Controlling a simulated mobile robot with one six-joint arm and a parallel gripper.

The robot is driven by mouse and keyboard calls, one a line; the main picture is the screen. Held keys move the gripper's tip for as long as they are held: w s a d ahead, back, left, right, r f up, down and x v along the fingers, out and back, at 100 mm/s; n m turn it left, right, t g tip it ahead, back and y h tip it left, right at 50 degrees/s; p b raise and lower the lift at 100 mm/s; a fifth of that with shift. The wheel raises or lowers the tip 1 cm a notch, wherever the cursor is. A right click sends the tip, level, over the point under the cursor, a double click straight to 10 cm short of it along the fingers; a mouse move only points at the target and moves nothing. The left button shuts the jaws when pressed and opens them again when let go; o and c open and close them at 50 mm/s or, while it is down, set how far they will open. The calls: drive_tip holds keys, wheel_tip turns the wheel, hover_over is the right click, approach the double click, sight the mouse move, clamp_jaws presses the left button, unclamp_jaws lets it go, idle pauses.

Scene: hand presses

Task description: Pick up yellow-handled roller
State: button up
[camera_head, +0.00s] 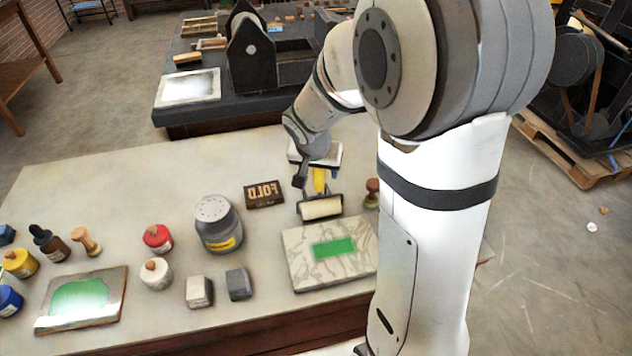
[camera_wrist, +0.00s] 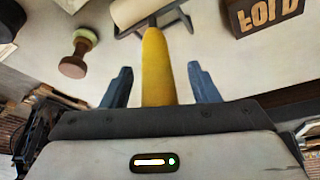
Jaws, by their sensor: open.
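The yellow-handled roller lies on the table, with its yellow handle (camera_head: 319,180) toward my gripper and its pale cylinder (camera_head: 321,208) toward the marbled slab. In the wrist view the yellow handle (camera_wrist: 157,68) runs between the two dark fingers of my gripper (camera_wrist: 160,88), with a gap on each side. My gripper is open and also shows in the head view (camera_head: 313,180), over the handle end. The near end of the handle is hidden behind the gripper body in the wrist view. Part of the pale cylinder (camera_wrist: 137,10) shows at the top there.
A wooden stamp (camera_head: 371,192) stands right of the roller; it also shows in the wrist view (camera_wrist: 74,58). A dark FOLD block (camera_head: 264,194) lies to the left. The marbled slab (camera_head: 302,272) with a green patch is in front. A grey canister (camera_head: 219,228) stands farther left.

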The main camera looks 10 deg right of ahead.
drive_tip(key=shift+f, duration=0.15)
drive_tip(key=shift+c, duration=0.5)
drive_tip(key=c, duration=0.9)
